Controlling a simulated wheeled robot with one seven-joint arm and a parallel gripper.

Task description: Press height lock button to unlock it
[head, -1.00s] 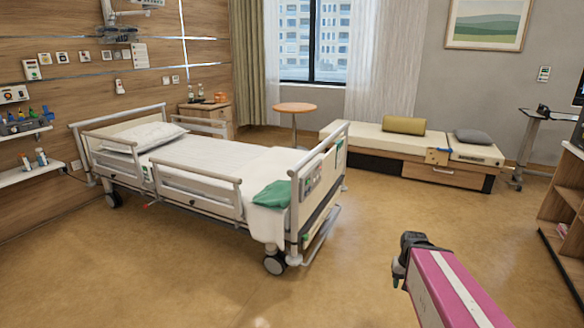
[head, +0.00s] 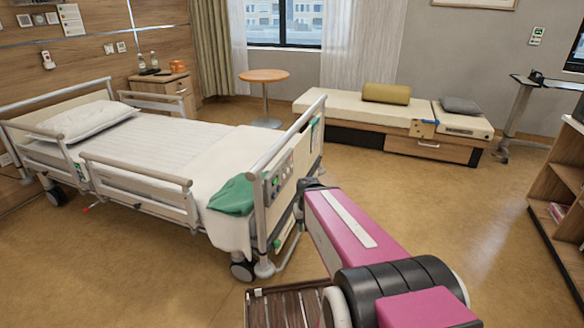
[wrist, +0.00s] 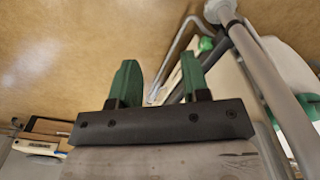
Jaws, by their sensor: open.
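The bed's footboard carries a control panel (head: 279,181) with small buttons, some reddish or green. They are too small to tell which is the height lock button. My gripper's dark wrist end is just right of the footboard in the head view, and its fingers are not clear there. In the wrist view my gripper (wrist: 160,78) has two green fingers apart with nothing between them. Beyond them are grey bed-frame tubes (wrist: 262,72) and a small green part (wrist: 206,44). I cannot tell whether that part is a button.
The bed (head: 150,150) has a green cloth (head: 232,196) at its foot end. A slatted wooden item (head: 285,306) is at the bottom. A bench (head: 345,112), a round table (head: 264,76) and a shelf (head: 548,190) stand around. Floor is clear between bed and shelf.

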